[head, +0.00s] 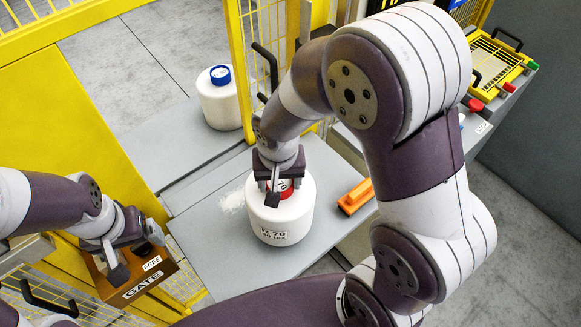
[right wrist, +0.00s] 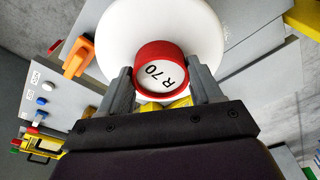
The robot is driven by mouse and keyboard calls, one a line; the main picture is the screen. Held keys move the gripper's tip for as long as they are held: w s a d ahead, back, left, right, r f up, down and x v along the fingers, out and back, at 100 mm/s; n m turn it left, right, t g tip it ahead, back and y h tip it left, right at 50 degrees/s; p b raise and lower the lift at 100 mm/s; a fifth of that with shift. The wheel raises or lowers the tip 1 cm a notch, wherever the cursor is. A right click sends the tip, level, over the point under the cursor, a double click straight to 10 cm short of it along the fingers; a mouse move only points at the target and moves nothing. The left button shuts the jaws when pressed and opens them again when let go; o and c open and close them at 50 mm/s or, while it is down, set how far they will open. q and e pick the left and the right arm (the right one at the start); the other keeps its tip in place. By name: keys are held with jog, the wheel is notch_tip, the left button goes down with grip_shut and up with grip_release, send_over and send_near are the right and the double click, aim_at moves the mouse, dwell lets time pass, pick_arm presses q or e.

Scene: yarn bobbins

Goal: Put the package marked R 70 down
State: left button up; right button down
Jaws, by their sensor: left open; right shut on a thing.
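The package marked R 70 (head: 270,222) is a white bobbin with a red-rimmed top and a label on its side. It stands upright over the grey table (head: 200,232) in the head view; I cannot tell whether its base touches the surface. My right gripper (head: 277,192) is shut on its red top from above. In the right wrist view the red cap (right wrist: 162,72) reads R 70 and sits between the two fingers (right wrist: 162,88). My left gripper (head: 115,262) is open and empty at the lower left, near a brown box marked GATE (head: 152,285).
A white bobbin with a blue top (head: 220,100) stands behind on a grey surface. An orange block (head: 355,196) lies right of the package. A yellow fence post (head: 238,70) rises behind. A yellow tray (head: 492,66) is at the upper right.

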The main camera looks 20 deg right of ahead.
jog(key=shift+f, duration=1.55)
jog(key=shift+c, duration=0.9)
grip_release()
jog(key=shift+s, duration=0.1)
